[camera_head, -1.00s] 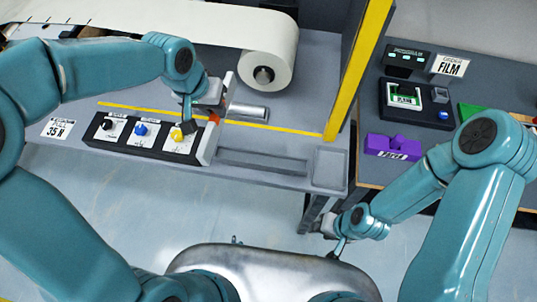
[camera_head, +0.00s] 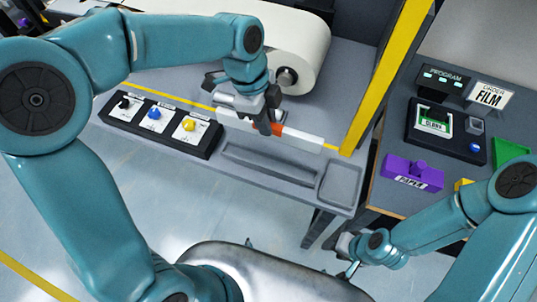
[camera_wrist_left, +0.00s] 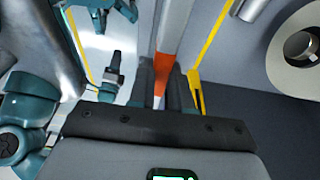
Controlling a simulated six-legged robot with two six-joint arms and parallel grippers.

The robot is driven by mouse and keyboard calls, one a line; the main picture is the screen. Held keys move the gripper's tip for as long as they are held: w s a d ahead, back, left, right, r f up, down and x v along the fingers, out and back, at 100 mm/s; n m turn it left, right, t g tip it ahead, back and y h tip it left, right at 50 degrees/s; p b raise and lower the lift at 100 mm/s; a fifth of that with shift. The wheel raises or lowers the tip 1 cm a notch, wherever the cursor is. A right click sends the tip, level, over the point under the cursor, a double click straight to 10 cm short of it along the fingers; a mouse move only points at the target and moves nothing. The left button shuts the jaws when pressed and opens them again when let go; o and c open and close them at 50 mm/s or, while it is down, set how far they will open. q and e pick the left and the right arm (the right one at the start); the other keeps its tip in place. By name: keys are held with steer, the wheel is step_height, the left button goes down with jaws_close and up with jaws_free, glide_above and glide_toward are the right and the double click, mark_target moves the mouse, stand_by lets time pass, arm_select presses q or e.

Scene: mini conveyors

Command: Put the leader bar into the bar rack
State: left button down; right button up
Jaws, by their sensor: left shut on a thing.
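The leader bar (camera_head: 303,139) is a white bar with an orange middle. My left gripper (camera_head: 268,124) is shut on the orange part, and the bar points lengthwise to the right. In the left wrist view, the bar (camera_wrist_left: 172,28) runs away between the fingers (camera_wrist_left: 166,92). A long grey shallow trough (camera_head: 268,164), which looks like the bar rack, lies just in front of the bar and roughly parallel to it. The bar appears held above the bench, but its exact height is unclear. My right gripper (camera_head: 348,262) is low at the right, away from the bar; its jaws are too small to read.
A panel with black, blue and yellow knobs (camera_head: 160,124) sits left of the trough. A small square tray (camera_head: 340,184) is at its right end. A white roll (camera_head: 298,50) stands behind, and a yellow post (camera_head: 388,75) rises at the right. A purple block (camera_head: 412,172) lies on the other table.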

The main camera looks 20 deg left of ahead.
arm_select(q)
step_height(320, 180, down, 14)
steer(key=shift+w+f+p, duration=0.15)
steer(key=shift+f+p, duration=0.1)
steer(key=shift+p, duration=0.05)
steer(key=shift+d+r, duration=0.1)
steer(key=shift+f, duration=0.25)
steer(key=c, duration=1.1)
jaws_free()
steer(key=shift+o, duration=0.2)
steer(key=shift+r, duration=0.1)
